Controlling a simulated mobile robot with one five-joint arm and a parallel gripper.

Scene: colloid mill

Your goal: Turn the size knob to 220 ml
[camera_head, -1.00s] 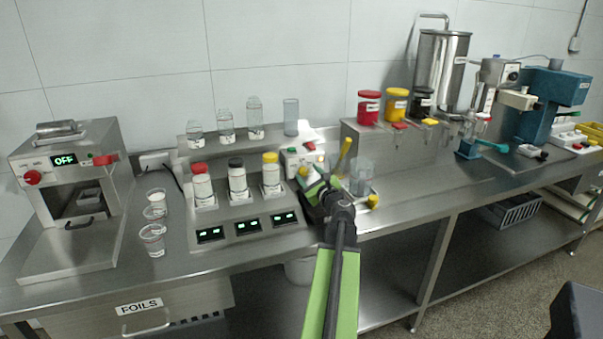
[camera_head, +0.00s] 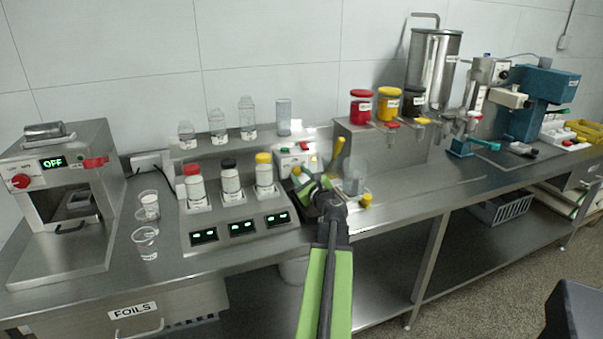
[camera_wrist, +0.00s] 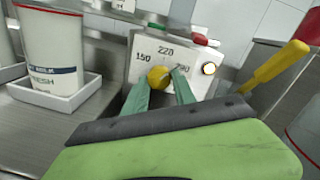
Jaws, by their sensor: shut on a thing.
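In the wrist view, the yellow size knob (camera_wrist: 158,76) sits on the box's white front (camera_wrist: 190,60), below the 220 label. My gripper (camera_wrist: 161,84) is shut on the knob, one green finger on each side. The fingers hide part of the knob, and I cannot tell exactly which label it points at.
A milk-labelled cup (camera_wrist: 52,52) stands close on the left in the wrist view. A yellow-handled lever (camera_wrist: 275,68) rises close on the right. A clear beaker (camera_head: 353,182) stands right of my gripper in the head view. The table front farther right is open.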

